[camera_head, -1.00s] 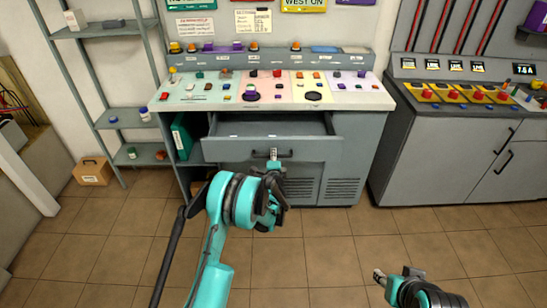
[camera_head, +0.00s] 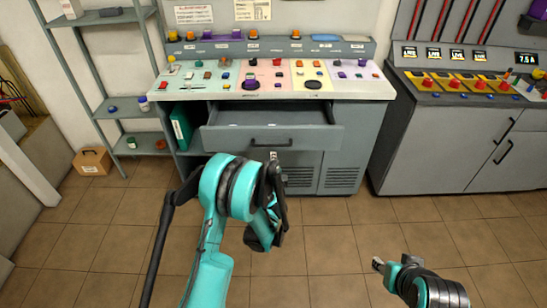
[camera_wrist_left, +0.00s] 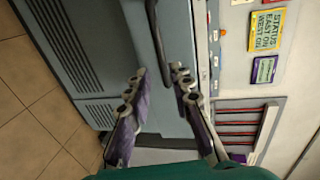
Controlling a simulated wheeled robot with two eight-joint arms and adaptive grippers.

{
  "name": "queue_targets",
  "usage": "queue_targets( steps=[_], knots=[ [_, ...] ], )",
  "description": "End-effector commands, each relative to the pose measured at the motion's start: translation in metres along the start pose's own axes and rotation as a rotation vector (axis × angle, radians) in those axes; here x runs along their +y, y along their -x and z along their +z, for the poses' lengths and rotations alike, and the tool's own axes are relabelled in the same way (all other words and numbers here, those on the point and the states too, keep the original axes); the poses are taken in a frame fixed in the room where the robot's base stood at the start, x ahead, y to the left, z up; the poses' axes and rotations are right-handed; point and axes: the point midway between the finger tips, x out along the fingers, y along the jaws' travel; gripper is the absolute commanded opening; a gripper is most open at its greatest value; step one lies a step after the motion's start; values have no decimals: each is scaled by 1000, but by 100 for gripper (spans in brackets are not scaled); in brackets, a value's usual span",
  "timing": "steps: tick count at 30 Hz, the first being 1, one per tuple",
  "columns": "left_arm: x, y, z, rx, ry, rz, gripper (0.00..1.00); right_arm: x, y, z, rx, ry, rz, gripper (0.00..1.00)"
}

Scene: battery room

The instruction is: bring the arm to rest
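My left arm reaches in from the lower left in the head view. The tip of its left gripper (camera_head: 273,157) shows just below the handle (camera_head: 270,143) of an open grey drawer (camera_head: 222,140). In the left wrist view the two fingers of this gripper (camera_wrist_left: 159,76) stand apart with nothing between them. My right gripper (camera_head: 378,264) is low at the right, over the tiled floor and clear of the furniture. Its finger opening is too small to judge.
The console (camera_head: 345,90) with coloured buttons stands above the drawer. A grey cabinet (camera_head: 440,150) with switches is at the right. A shelf rack (camera_head: 105,105) and a brown box (camera_head: 92,161) stand at the left. The tiled floor (camera_head: 330,235) in front is clear.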

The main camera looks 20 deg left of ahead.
Motion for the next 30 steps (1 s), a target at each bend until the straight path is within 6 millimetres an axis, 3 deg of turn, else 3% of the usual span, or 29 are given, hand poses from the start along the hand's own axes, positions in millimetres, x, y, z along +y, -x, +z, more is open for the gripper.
queue_targets(
  steps=[14,19,23,30],
  knots=[
    [-1,1,0,0,2,1,22,0,0,0,0,0,0,40],
    [-22,11,8,-20,83,36,22,0,0,0,0,0,0,40],
    [-52,35,24,-59,232,103,22,0,0,0,0,0,0,40],
    [-89,107,54,-143,548,256,22,0,0,0,0,0,0,40]
  ],
)
